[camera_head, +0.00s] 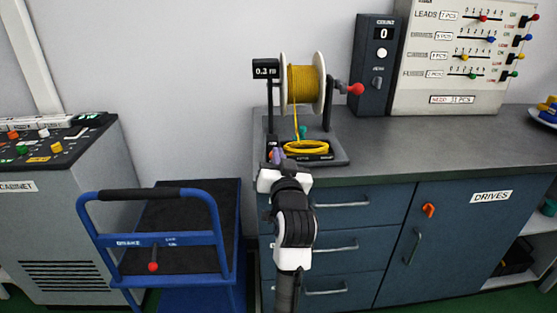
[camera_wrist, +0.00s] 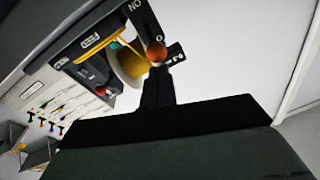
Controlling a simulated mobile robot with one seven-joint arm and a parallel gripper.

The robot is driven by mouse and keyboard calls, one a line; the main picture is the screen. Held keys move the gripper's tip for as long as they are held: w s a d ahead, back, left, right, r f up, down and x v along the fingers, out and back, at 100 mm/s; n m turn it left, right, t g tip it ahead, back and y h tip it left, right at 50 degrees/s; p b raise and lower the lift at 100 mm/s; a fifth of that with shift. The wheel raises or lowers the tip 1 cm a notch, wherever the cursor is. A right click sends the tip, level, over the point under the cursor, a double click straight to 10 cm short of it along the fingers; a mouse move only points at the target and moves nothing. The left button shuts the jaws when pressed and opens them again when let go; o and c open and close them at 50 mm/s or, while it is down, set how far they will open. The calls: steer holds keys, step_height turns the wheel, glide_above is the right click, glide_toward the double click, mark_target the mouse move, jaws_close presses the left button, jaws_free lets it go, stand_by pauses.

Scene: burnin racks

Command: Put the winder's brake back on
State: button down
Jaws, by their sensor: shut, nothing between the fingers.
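The winder (camera_head: 335,150) stands at the left end of the counter, with a spool (camera_head: 302,82) of yellow wire and a red-knobbed crank (camera_head: 355,89). A yellow wire coil (camera_head: 306,147) lies on its base. My gripper (camera_head: 276,163) is shut and empty at that front left corner. In the wrist view my gripper (camera_wrist: 157,88) points at the winder, and an orange-brown round knob (camera_wrist: 157,52) shows just beyond the fingertips. Whether they touch is unclear.
A blue trolley (camera_head: 157,240) with its own lever marked BRAKE stands left of the counter, beside a grey cabinet (camera_head: 65,220). A counter box (camera_head: 375,65) and slider panel (camera_head: 450,60) stand right of the winder. The counter's middle (camera_head: 440,150) is clear.

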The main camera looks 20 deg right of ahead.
steer(key=shift+s+f+t+b, duration=0.1)
steer(key=shift+f+t+b, duration=0.3)
steer(key=shift+b, duration=0.65)
steer(key=f+t+b, duration=0.1)
steer(key=t+b, duration=0.1)
steer(key=b, duration=0.3)
steer(key=f+t+b, duration=0.1)
steer(key=f+b, duration=0.1)
steer(key=b, duration=0.4)
steer(key=f+t+h+b, duration=0.1)
steer(key=t+b, duration=0.1)
steer(key=b, duration=0.4)
steer(key=shift+s+a+f+n+t, duration=0.1)
steer(key=shift+s+f+n+t, duration=0.1)
steer(key=shift+s+n+t, duration=0.15)
